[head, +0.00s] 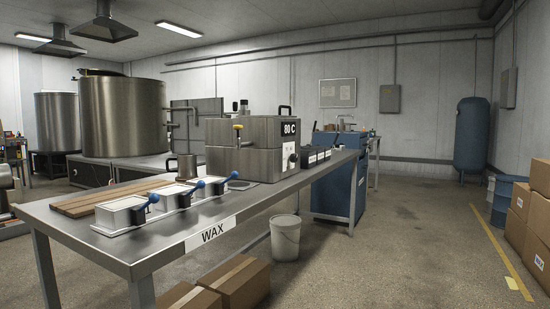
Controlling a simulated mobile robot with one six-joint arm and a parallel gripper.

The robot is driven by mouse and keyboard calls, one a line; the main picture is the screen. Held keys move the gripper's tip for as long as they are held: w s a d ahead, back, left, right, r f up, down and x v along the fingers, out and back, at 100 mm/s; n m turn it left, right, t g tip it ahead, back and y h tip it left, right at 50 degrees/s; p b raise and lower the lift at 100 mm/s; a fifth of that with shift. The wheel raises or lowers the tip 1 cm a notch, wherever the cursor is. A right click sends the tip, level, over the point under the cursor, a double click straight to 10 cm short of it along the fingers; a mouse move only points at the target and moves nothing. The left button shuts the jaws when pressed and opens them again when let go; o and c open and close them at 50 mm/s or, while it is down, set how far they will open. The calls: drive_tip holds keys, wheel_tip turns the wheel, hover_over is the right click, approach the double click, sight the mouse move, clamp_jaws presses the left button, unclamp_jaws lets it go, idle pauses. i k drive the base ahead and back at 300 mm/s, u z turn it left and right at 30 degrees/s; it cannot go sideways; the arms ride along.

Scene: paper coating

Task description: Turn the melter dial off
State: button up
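The melter (248,147) is a boxy steel unit standing on the long steel table, with a lid handle on top and a tap on its front side. Its right end carries a dark sign reading "80 C" and a pale control panel. The dial (293,158) is a small dark round knob on that panel, below the sign. The dial is too small here for its setting to be read. My gripper is not in view.
The steel table (160,248), labelled "WAX", holds several white trays (125,217) with blue handles, wooden boards (95,203) and a steel jug (187,166). A white bucket (285,240) and cardboard boxes (235,284) stand on the floor at its near side.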

sight(293, 157)
drive_tip(key=i, duration=0.9)
